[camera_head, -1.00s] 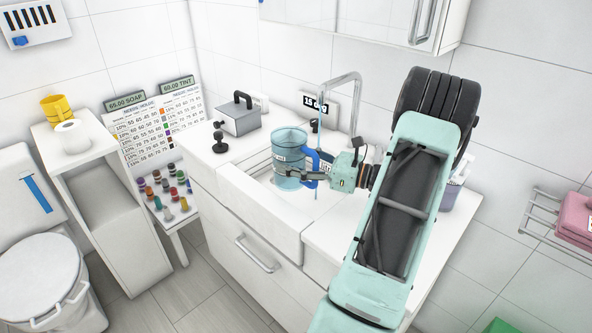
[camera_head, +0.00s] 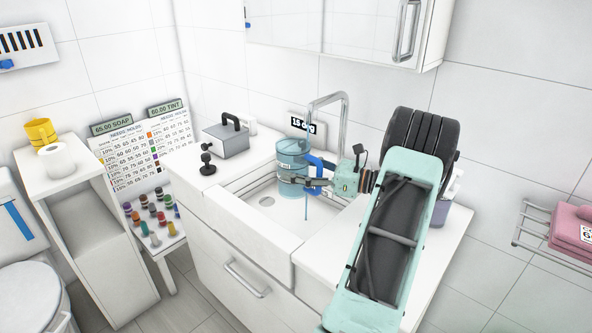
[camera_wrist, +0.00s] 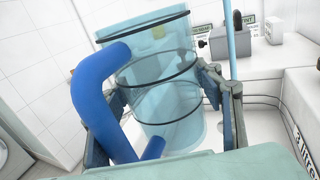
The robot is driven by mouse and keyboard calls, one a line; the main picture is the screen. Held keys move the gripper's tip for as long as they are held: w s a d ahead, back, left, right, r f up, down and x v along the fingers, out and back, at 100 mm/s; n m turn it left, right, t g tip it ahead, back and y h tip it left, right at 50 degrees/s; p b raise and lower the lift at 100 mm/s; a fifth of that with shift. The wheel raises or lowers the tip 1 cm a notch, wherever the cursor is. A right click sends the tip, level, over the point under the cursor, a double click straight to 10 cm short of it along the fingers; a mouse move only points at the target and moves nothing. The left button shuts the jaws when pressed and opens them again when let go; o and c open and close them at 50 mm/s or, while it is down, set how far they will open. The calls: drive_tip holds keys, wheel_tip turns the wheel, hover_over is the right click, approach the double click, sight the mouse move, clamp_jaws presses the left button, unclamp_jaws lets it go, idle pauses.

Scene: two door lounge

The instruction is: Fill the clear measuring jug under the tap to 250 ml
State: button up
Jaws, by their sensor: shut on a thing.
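The clear, blue-tinted measuring jug (camera_head: 290,152) with a blue handle (camera_head: 318,172) is upright over the sink (camera_head: 264,200). My gripper (camera_head: 299,182) is shut on the jug, its fingers around the body from the handle side. The wrist view shows the jug (camera_wrist: 160,70) between the fingers, with dark rings round it. The tap (camera_head: 344,105) arches above. A thin blue water stream (camera_head: 306,208) falls from its spout; in the wrist view the stream (camera_wrist: 231,40) runs beside the jug, apparently outside it. I cannot make out a water level or scale marks.
A grey box with a black handle (camera_head: 225,140) and a black knobbed object (camera_head: 207,160) are on the counter left of the sink. Several small bottles (camera_head: 153,215) stand on a low stand further left.

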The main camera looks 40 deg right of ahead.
drive_tip(key=shift+r, duration=0.1)
drive_tip(key=shift+w+d, duration=0.2)
drive_tip(key=shift+d, duration=0.65)
drive_tip(key=shift+w+d, duration=0.25)
drive_tip(key=shift+d, duration=0.55)
drive_tip(key=shift+w+d, duration=0.2)
drive_tip(key=shift+d, duration=0.65)
drive_tip(key=shift+a, duration=0.1)
idle(1.7)
drive_tip(key=a, duration=0.2)
drive_tip(key=s+a+p, duration=0.1)
drive_tip(key=a, duration=0.1)
drive_tip(key=shift+s+a, duration=0.15)
drive_tip(key=shift+a, duration=0.2)
drive_tip(key=shift+a, duration=0.15)
